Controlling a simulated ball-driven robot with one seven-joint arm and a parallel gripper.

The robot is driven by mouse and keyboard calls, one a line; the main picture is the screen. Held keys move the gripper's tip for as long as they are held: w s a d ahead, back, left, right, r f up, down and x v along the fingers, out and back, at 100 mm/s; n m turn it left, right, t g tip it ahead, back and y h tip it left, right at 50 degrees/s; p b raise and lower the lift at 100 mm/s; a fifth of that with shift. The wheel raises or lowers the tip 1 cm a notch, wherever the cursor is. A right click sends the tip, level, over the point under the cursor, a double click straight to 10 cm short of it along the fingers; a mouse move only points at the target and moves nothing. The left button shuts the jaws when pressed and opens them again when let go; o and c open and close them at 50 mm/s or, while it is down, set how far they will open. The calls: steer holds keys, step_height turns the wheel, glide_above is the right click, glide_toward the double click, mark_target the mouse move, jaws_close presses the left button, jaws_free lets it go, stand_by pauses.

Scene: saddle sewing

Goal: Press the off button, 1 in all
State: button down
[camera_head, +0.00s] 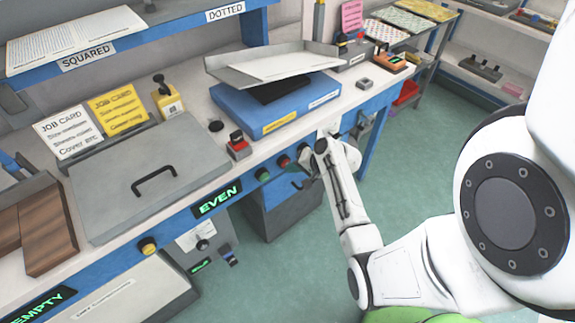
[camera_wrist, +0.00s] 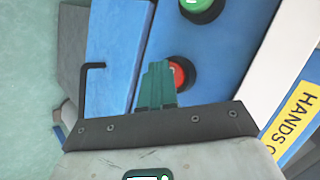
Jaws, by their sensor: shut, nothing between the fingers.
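A red round button (camera_head: 283,161) with a dark collar sits on the blue front panel below the bench top, and a green button (camera_head: 263,174) is left of it. My gripper (camera_head: 303,164) is just right of the red button in the head view. In the wrist view the shut, empty fingers (camera_wrist: 157,68) overlap the left edge of the red button (camera_wrist: 179,75). I cannot tell whether they touch it. The green button (camera_wrist: 199,7) shows at the top of that view. No off label is readable on either button.
A black hooked handle (camera_wrist: 87,95) projects from the blue drawer front left of the fingers. A blue scale-like box (camera_head: 275,108) with a metal tray stands on the bench above. A red-topped block (camera_head: 238,146) sits near the bench edge. Green floor lies open at the right.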

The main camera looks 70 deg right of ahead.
steer(key=shift+s, duration=0.1)
steer(key=shift+s+a+p, duration=0.5)
steer(key=shift+s, duration=0.2)
steer(key=shift+s, duration=0.1)
steer(key=shift+s+a+p, duration=0.35)
steer(key=shift+s+a, duration=0.1)
steer(key=shift+s, duration=0.25)
steer(key=shift+s+a+p, duration=0.35)
steer(key=shift+s+a, duration=0.05)
steer(key=shift+s, duration=0.25)
steer(key=shift+s+a+p, duration=0.35)
steer(key=shift+s+a, duration=0.1)
steer(key=shift+s, duration=0.25)
